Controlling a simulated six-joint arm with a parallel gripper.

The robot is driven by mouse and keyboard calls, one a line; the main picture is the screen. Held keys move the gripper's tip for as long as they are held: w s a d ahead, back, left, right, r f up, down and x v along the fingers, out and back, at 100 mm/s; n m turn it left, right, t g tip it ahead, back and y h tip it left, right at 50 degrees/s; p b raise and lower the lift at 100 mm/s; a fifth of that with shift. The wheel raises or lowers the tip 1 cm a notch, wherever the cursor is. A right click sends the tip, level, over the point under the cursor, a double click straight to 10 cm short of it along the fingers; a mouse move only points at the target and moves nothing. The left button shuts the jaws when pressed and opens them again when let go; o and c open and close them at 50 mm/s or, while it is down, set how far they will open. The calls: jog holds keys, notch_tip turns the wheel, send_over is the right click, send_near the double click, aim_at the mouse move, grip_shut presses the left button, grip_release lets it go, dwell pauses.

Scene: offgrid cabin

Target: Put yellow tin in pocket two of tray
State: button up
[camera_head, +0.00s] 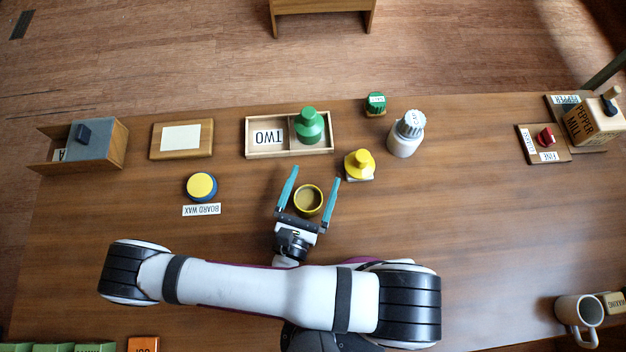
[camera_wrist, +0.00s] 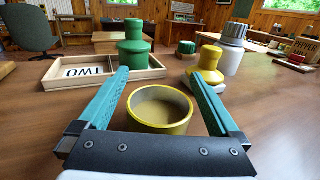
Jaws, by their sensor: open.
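The yellow tin (camera_head: 308,187) is a round, open-topped cup with a dark inside. It stands upright on the table and also shows in the wrist view (camera_wrist: 160,125). My gripper (camera_head: 315,176) is open, its teal fingers on either side of the tin; I cannot tell whether either touches it. The wooden tray (camera_head: 262,154) lies beyond the fingertips, with two pockets. The left pocket holds only a card (camera_head: 268,136) reading TWO. A green bottle-shaped piece (camera_head: 309,127) stands in the right pocket. The tray also shows in the wrist view (camera_wrist: 60,84).
A yellow knobbed piece (camera_head: 359,163) stands just right of the fingertips, with a white grey-capped bottle (camera_head: 404,142) behind it. A green lidded jar (camera_head: 376,103) stands farther back. A yellow-topped blue tin (camera_head: 201,185) by a BOARD WAX label is at left. Table between tin and tray is clear.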

jog(key=shift+s+a+r, duration=0.1)
jog(key=shift+s+a, duration=0.05)
jog(key=shift+s, duration=0.05)
jog(key=v, duration=1.1)
jog(key=shift+s, duration=0.25)
